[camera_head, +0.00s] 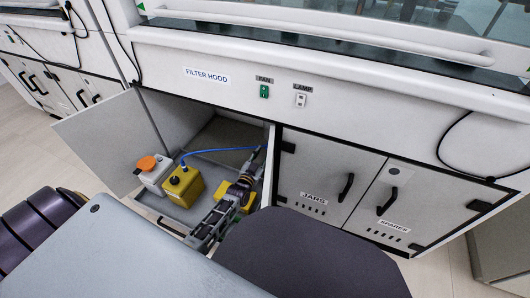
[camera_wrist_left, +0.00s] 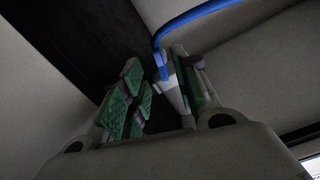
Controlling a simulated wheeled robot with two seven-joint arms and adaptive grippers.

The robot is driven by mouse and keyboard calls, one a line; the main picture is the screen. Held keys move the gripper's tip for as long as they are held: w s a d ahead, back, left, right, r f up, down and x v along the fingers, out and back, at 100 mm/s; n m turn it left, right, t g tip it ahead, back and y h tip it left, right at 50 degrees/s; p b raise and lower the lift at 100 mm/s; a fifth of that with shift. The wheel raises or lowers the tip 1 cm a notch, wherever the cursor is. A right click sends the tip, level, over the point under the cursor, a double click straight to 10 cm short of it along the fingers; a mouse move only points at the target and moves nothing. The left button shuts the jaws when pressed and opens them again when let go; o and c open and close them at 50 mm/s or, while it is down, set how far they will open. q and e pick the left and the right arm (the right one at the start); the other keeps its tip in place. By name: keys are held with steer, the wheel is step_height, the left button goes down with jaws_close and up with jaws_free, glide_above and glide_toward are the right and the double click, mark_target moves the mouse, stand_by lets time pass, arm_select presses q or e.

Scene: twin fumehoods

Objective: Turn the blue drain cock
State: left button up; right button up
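In the left wrist view, a blue tube (camera_wrist_left: 195,17) bends down to a small blue and pale grey fitting (camera_wrist_left: 168,80). That fitting looks like the drain cock, but its handle cannot be made out clearly. My left gripper (camera_wrist_left: 162,88) has its green-padded fingers spread, with the fitting between them, close to the right-hand finger and apart from the left-hand one. In the head view, my left gripper (camera_head: 254,168) reaches into the open cabinet, near the right end of the blue tube (camera_head: 228,149), and hides the cock.
A yellow can (camera_head: 184,187) and a white can with an orange cap (camera_head: 155,176) stand left of my gripper. Another yellow object (camera_head: 249,203) is partly behind it. The open door (camera_head: 100,139) is at left; closed JARS (camera_head: 318,177) and SPARES (camera_head: 408,196) doors are at right.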

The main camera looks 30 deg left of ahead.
mark_target(266, 148)
arm_select(q)
steer(key=shift+w+a+b, duration=0.1)
steer(key=shift+w+b, duration=0.6)
steer(key=shift+w, duration=1.15)
jaws_close()
